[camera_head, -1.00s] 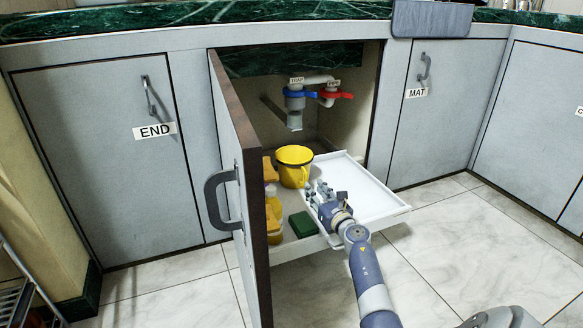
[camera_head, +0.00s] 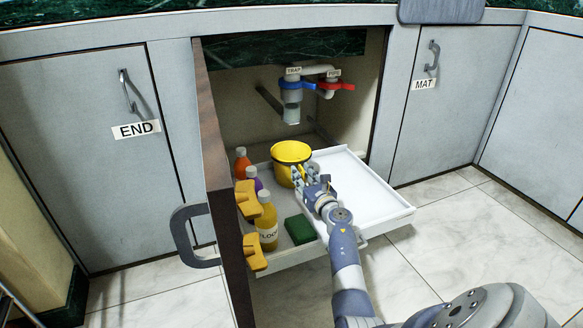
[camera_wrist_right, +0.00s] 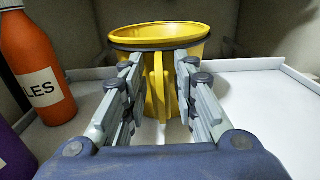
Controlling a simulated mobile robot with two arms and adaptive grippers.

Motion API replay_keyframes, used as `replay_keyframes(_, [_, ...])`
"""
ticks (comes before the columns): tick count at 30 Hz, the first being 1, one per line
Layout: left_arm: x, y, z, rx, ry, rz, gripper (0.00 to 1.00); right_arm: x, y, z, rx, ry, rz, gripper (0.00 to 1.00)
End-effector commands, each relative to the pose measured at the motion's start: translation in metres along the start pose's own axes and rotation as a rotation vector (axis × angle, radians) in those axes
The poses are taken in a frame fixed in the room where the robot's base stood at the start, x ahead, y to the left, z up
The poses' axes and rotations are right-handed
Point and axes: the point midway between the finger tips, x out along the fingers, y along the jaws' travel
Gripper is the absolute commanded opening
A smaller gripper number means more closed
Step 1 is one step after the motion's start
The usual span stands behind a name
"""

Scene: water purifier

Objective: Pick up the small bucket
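The small yellow bucket (camera_head: 289,155) stands upright on the white pull-out tray (camera_head: 372,203) under the sink. Its handle faces my right gripper. My right gripper (camera_head: 299,172) is right in front of the bucket in the head view. In the right wrist view the bucket (camera_wrist_right: 160,40) stands straight ahead, and the fingers of my right gripper (camera_wrist_right: 158,92) are open, one on each side of its vertical yellow handle (camera_wrist_right: 160,88). I cannot tell whether they touch it. My left gripper is not in view.
The open cabinet door (camera_head: 222,200) is at the left. Pipes (camera_head: 296,90) hang above. The tray's right side is clear.

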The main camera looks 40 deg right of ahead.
Motion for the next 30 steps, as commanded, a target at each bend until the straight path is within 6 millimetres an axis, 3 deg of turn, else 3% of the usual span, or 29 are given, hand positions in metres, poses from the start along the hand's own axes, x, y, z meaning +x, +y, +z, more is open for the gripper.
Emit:
replay_keyframes(1, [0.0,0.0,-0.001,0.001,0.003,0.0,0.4,0.0,0.0,0.0,0.0,0.0,0.0,0.14])
replay_keyframes(3, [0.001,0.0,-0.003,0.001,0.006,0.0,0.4,0.0,0.0,0.0,0.0,0.0,0.0,0.0])
replay_keyframes(17, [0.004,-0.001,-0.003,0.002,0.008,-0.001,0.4,0.0,-0.001,0.004,0.0,-0.001,0.0,0.0])
replay_keyframes(23, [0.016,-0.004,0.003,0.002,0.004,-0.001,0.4,0.0,-0.001,0.02,-0.002,-0.002,-0.001,0.0])
replay_keyframes(30, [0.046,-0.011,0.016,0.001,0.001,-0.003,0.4,0.0,-0.001,0.059,-0.003,-0.002,-0.001,0.0])
